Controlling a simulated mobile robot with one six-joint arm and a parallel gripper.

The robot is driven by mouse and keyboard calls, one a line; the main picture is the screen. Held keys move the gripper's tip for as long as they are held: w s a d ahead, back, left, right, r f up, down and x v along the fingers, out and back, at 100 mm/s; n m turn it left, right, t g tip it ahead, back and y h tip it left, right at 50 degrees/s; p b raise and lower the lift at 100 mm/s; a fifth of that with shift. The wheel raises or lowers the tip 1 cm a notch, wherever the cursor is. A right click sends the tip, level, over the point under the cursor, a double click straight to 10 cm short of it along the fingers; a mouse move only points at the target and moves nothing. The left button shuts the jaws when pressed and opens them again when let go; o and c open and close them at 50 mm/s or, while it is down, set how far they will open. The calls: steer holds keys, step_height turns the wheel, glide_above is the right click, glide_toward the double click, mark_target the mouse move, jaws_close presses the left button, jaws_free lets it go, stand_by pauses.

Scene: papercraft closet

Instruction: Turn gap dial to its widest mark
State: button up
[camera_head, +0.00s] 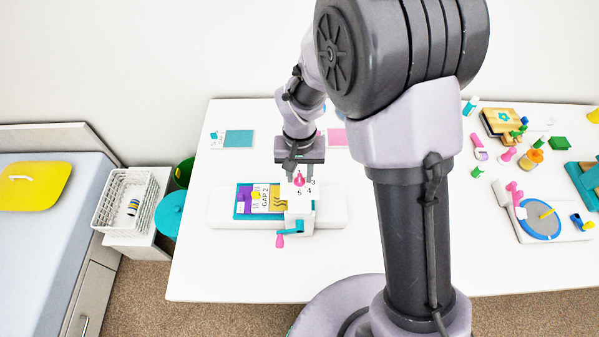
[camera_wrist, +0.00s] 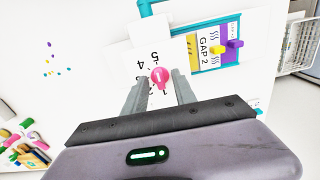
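The gap dial is a small pink knob (camera_head: 299,181) on the white top of a crank machine (camera_head: 300,215). In the wrist view the dial (camera_wrist: 160,75) has a short white line and a narrower end pointing toward the gripper's palm, near the low numbers. The printed 5 and 4 lie on its far side there; the lower numbers are partly hidden. My gripper (camera_head: 299,163) is above the dial, pointing down. In the wrist view my gripper (camera_wrist: 158,82) is open, with one finger on each side of the dial and small gaps visible.
A "GAP 2" card (camera_head: 265,198) with purple and yellow panels lies in a teal frame left of the dial. A teal crank (camera_head: 290,228) with a pink handle sticks out in front. Craft tools and a blue-rimmed wheel (camera_head: 540,220) sit at right. The table's front left is clear.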

mark_target(299, 177)
steer(key=shift+r, duration=0.1)
step_height(299, 177, up, 17)
steer(key=p, duration=0.4)
steer(key=shift+r+p, duration=0.15)
steer(key=shift+p, duration=0.15)
